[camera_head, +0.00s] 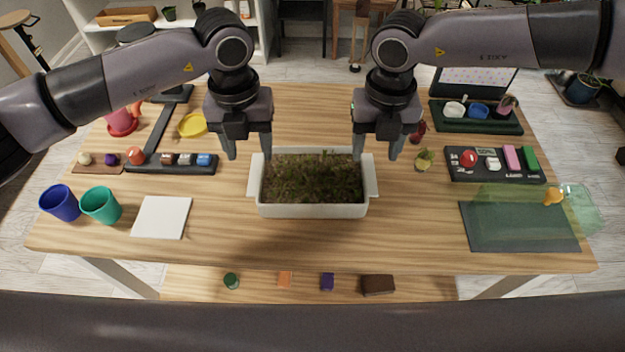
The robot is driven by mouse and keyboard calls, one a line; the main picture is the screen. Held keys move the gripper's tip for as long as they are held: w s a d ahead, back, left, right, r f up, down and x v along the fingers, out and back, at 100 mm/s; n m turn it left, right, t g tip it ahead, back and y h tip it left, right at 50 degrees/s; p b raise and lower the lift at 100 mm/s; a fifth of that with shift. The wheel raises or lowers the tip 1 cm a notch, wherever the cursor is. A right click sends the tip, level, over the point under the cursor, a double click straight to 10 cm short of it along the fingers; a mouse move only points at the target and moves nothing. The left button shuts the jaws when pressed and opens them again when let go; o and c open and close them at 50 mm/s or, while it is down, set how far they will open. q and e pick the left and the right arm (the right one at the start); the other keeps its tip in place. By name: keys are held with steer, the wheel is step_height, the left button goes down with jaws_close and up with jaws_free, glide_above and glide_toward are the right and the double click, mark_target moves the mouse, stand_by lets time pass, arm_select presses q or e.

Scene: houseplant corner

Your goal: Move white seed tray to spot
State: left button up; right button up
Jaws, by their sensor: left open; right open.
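The white seed tray (312,211) stands in the middle of the wooden table, filled with dark soil or moss, with a handle ledge at each end. My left gripper (249,156) is open at the tray's left end, above or beside the left handle. My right gripper (374,156) is open at the tray's right end, above or beside the right handle. I cannot tell whether either touches the tray. A flat white square (161,217) lies on the table to the left of the tray; whether it is the spot is not shown.
A blue cup (60,203) and a teal cup (100,205) stand left of the white square. A dark mat (515,235) with a green transparent bottle (578,208) lies at the right. Black organisers (492,177) line the right side. The table between tray and mat is clear.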

mark_target(256, 173)
arm_select(q)
steer(key=shift+f, duration=3.15)
arm_select(e)
steer(key=shift+f, duration=3.1)
arm_select(q)
jaws_close()
arm_select(e)
jaws_close()
arm_select(q)
steer(key=shift+r, duration=0.1)
